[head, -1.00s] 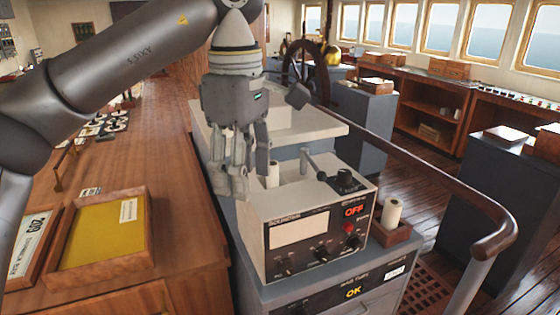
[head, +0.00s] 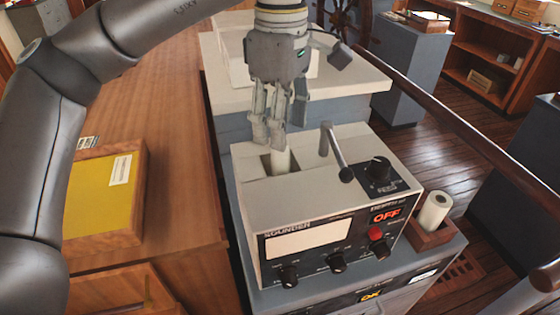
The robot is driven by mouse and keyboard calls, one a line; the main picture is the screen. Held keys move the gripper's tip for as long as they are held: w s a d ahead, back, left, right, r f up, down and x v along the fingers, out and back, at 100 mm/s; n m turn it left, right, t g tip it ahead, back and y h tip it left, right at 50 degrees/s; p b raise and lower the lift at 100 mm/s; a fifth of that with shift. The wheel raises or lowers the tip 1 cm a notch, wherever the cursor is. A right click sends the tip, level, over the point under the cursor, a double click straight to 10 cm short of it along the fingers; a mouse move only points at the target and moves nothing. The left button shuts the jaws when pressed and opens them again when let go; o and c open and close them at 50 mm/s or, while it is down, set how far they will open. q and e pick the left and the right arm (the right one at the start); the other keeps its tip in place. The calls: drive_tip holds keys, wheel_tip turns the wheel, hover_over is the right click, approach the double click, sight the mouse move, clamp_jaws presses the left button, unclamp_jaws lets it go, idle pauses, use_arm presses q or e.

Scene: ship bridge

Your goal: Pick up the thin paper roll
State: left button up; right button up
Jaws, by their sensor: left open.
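A thin white paper roll (head: 281,161) stands upright in a square opening in the top of the grey sounder box (head: 330,210). A second, thicker-looking white paper roll (head: 433,212) stands in a small wooden holder (head: 432,236) to the right of the box. My left gripper (head: 277,138) points down over the opening and is open. Its fingers are at the upper part of the thin roll and partly hide it; I cannot tell whether they touch it. My right gripper is out of view.
A lever (head: 335,150) rises from the box top just right of my left gripper, with a black knob (head: 377,170) beyond it. A wooden handrail (head: 480,145) runs along the right. A yellow-bottomed wooden tray (head: 102,195) lies on the wooden counter at left.

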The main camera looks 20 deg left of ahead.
sight(280, 165)
use_arm(q)
drive_tip(key=shift+f+p, duration=0.55)
drive_tip(key=shift+f, duration=0.3)
wheel_tip(280, 165, down, 2)
drive_tip(key=shift+s+a+f+p, duration=0.1)
drive_tip(key=shift+f+p, duration=0.15)
drive_tip(key=shift+p, duration=0.2)
drive_tip(key=shift+f, duration=0.55)
drive_tip(key=shift+c, duration=1.1)
drive_tip(key=c, duration=0.4)
clamp_jaws()
drive_tip(key=shift+r, duration=0.1)
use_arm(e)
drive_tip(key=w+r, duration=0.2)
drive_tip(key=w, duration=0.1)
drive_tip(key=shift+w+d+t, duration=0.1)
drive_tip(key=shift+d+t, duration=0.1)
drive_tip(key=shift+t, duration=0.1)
